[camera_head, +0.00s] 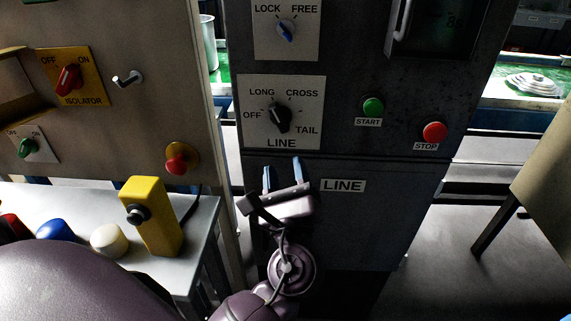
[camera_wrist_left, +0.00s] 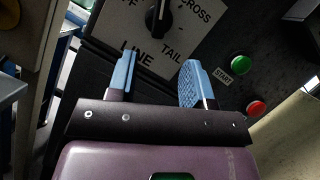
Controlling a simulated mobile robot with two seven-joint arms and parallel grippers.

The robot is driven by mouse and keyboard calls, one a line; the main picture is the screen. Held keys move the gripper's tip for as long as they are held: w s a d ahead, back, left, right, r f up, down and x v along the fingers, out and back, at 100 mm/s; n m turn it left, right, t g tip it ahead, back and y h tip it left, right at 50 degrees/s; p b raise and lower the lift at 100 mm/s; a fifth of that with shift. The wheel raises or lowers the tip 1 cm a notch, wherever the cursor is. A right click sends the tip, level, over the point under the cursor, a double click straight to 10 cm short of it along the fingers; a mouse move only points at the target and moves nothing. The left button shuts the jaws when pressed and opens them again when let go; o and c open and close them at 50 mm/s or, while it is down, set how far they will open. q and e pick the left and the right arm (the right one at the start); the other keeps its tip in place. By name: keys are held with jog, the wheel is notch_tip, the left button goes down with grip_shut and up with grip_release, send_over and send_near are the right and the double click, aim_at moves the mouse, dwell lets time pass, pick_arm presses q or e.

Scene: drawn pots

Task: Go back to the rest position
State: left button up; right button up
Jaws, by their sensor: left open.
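My left gripper (camera_head: 282,174) is in front of the dark control cabinet, below the LINE selector knob (camera_head: 279,117). Its two blue fingers stand apart with nothing between them. In the left wrist view the open fingers (camera_wrist_left: 157,82) point up toward the LINE plate, and the black knob (camera_wrist_left: 157,18) is beyond them, apart from both fingertips. The knob's exact pointing direction is hard to tell. My right gripper is not in view.
The cabinet has a green START button (camera_head: 373,108), a red STOP button (camera_head: 435,132) and a blue LOCK/FREE knob (camera_head: 287,30). At left are a beige panel with a red ISOLATOR knob (camera_head: 68,79) and a metal table holding a yellow box (camera_head: 152,218).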

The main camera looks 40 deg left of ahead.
pick_arm(q)
jog(key=shift+n, duration=0.3)
jog(key=w+d+f+n+h, duration=0.1)
jog(key=d+f+n+h, duration=0.1)
jog(key=f+n+h, duration=0.5)
jog(key=w+d+f+n+h, duration=0.2)
jog(key=f+n+h, duration=0.4)
jog(key=f, duration=0.4)
jog(key=s+a+f+n+g, duration=0.2)
jog(key=s+a+f+n, duration=0.1)
jog(key=s+f, duration=0.5)
jog(key=s+a+f+n+g+h, duration=0.1)
jog(key=s+a+f+n+g, duration=0.2)
jog(key=s+f, duration=0.4)
jog(key=shift+s+f+n, duration=0.35)
jog(key=shift+f+n, duration=0.5)
jog(key=shift+n, duration=0.05)
jog(key=shift+c, duration=0.4)
jog(key=shift+s+a, duration=0.1)
